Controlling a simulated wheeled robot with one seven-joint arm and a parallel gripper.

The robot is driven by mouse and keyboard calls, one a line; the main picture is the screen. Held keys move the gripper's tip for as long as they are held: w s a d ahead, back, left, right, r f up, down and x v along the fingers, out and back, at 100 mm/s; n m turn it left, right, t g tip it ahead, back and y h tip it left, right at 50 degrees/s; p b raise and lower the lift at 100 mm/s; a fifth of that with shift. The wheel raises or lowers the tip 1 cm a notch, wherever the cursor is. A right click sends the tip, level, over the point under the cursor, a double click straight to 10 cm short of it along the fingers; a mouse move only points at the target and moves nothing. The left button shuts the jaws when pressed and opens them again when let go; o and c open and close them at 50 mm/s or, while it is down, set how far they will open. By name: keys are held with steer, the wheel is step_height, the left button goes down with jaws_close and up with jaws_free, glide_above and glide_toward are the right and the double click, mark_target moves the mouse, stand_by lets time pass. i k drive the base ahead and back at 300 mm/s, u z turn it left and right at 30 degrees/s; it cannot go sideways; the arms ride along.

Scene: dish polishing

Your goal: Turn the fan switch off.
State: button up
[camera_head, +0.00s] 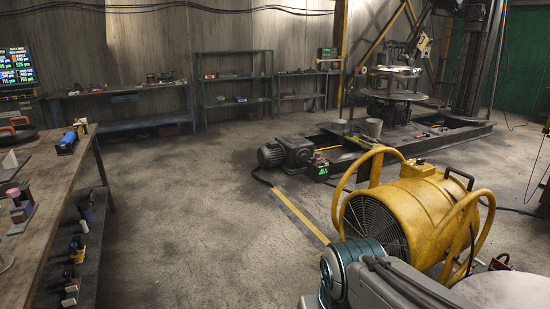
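The yellow drum fan (425,212) stands on the floor at the lower right, inside a yellow tube frame. Its round grille faces left and toward me. I cannot make out a fan switch on the part of the fan that shows. My arm (352,268) shows at the bottom, with a teal joint and a grey link in front of the fan's lower part. My gripper is not in view.
A workbench (60,170) with tools runs along the left. A motor (285,152) and a small box with a green display (320,171) sit on the floor behind the fan. Shelves (235,90) line the back wall. The middle floor is clear.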

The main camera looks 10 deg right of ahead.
mark_target(419, 162)
steer(key=z, duration=0.7)
steer(key=i, duration=1.7)
steer(key=z, duration=0.05)
steer(key=k, duration=0.8)
steer(key=u, duration=0.85)
steer(key=k, duration=0.45)
steer(key=u, duration=0.5)
steer(key=i, duration=1.4)
steer(key=z, duration=0.3)
steer(key=i, duration=1.55)
steer(key=z, duration=1.05)
steer(key=i, duration=1.05)
steer(key=z, duration=1.55)
steer(key=i, duration=0.65)
steer(key=z, duration=0.45)
